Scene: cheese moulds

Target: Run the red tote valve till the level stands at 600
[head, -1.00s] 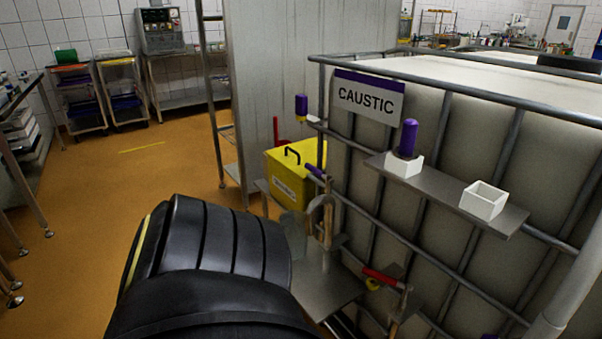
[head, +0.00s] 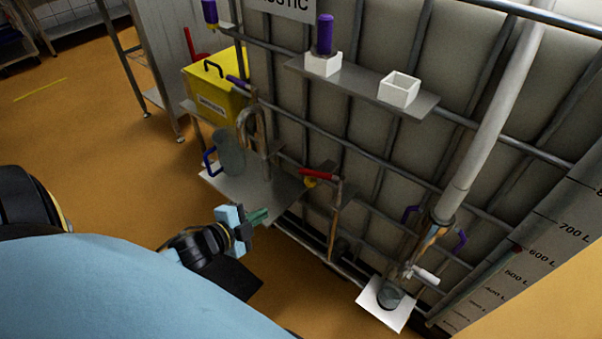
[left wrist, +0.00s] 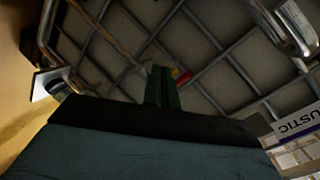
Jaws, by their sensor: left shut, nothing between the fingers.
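The red valve handle (head: 318,174), with a yellow part under it, sits on a pipe at the front of the caged tote (head: 392,150). In the left wrist view the red handle (left wrist: 184,79) shows just beyond my fingertips. My left gripper (head: 262,215) has green fingers, shut and empty, below and left of the handle and apart from it. The fingers also show in the left wrist view (left wrist: 162,85). The level scale (head: 545,240) at the right has a red mark beside the 600 L line. My right gripper is out of view.
A steel shelf (head: 425,108) with white cups and a purple-topped item is above the valve. A jug (head: 230,152) stands on a metal plate left of the valve. A yellow box (head: 218,88) is behind it. A white lever (head: 425,275) and white pad (head: 372,304) are lower right.

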